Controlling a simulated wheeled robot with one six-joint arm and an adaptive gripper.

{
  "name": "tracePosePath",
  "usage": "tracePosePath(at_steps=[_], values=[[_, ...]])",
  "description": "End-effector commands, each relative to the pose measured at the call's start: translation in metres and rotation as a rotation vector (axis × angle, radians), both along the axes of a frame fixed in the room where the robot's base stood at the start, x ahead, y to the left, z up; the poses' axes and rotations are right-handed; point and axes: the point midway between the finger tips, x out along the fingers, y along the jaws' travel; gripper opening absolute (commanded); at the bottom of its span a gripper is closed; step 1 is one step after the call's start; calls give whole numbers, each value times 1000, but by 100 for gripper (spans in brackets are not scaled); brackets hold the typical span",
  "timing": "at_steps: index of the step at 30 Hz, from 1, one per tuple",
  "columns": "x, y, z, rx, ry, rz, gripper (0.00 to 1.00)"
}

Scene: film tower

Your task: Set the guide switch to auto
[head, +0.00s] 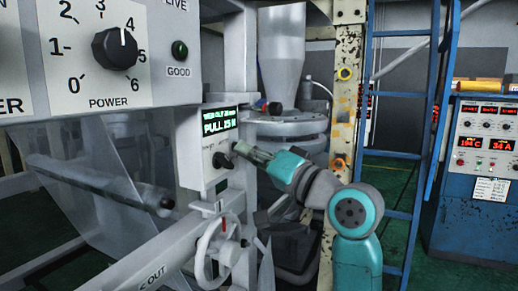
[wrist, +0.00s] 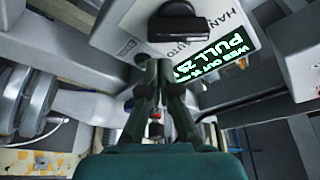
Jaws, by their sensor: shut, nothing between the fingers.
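The guide switch, a black knob (head: 219,160), sits on a grey control box (head: 190,165) below a green-lit display (head: 220,121). In the wrist view the black switch (wrist: 180,27) is close ahead, with HAND and AUTO lettering on the pale panel beside it. I cannot tell surely which word it points at. My gripper (head: 237,148) is just right of the switch in the head view. In the wrist view its fingers (wrist: 155,68) are together and empty, their tips near the switch; whether they touch it is unclear.
A large panel with a POWER dial (head: 115,48) hangs at upper left. A handwheel (head: 218,245) is below the box. A blue ladder (head: 415,120) and a blue control cabinet (head: 480,190) stand at right. A worn post (head: 345,100) stands behind my arm.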

Motion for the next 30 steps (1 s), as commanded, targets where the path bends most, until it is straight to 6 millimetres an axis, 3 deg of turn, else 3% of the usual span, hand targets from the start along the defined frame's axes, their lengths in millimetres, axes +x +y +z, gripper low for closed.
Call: tracePosePath(at_steps=[7,30], values=[[-13,5,-14,-1,0,1,0],[-14,5,-16,20,56,1,0]])
